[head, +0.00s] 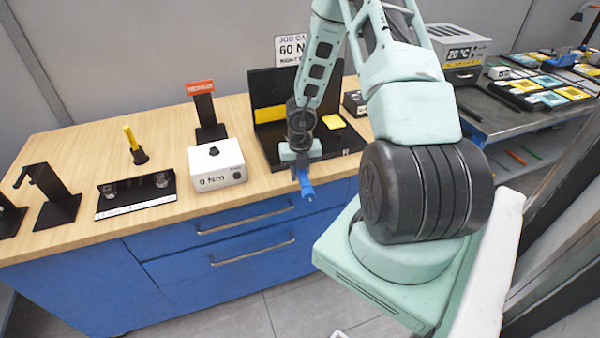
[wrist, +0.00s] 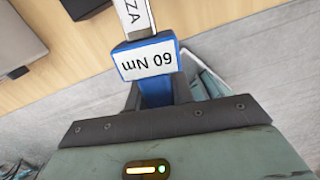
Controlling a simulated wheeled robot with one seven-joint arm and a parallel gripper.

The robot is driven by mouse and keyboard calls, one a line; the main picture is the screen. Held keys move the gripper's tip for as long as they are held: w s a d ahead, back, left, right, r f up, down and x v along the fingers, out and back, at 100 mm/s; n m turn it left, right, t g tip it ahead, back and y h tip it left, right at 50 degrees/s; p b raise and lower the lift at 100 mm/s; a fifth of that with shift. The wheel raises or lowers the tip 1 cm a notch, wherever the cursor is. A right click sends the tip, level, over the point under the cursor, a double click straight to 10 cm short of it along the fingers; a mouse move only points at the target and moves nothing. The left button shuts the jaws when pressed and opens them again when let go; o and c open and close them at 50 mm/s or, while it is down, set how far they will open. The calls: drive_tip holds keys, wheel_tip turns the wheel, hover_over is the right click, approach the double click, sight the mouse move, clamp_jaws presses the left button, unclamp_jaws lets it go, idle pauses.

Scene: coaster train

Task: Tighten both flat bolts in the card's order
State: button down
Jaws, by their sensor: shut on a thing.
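My gripper (head: 303,166) is shut on a blue tool (head: 306,190), held in front of the bench's front edge. In the wrist view the blue tool (wrist: 150,62) carries a white label reading "60 Nm", upside down, and a pale shaft (wrist: 136,14) lettered "ZA" runs on from it. The job card (head: 290,48) stands at the back; "60 N" shows and my arm hides the rest. A black rack (head: 134,198) on the left of the bench holds two small metal pieces; I cannot tell whether they are the flat bolts.
A white box reading "0 Nm" (head: 217,165) stands beside a black tray (head: 272,152) with yellow parts. A yellow-handled tool (head: 132,140) stands upright in a holder.

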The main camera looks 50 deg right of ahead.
drive_tip(key=shift+w+a+m, duration=1.5)
drive_tip(key=shift+w+m, duration=0.1)
drive_tip(key=shift+w, duration=0.05)
idle(2.3)
drive_tip(key=shift+w+a+m+p, duration=0.1)
drive_tip(key=shift+w+a+m, duration=0.2)
drive_tip(key=shift+w+m, duration=0.35)
drive_tip(key=shift+w+a+m+p, duration=0.1)
drive_tip(key=shift+w+a+m, duration=0.3)
drive_tip(key=shift+w, duration=0.3)
drive_tip(key=shift+w+a+m+p, duration=0.1)
drive_tip(key=shift+w+a+m, duration=0.15)
drive_tip(key=shift+w+m, duration=0.4)
idle(2.1)
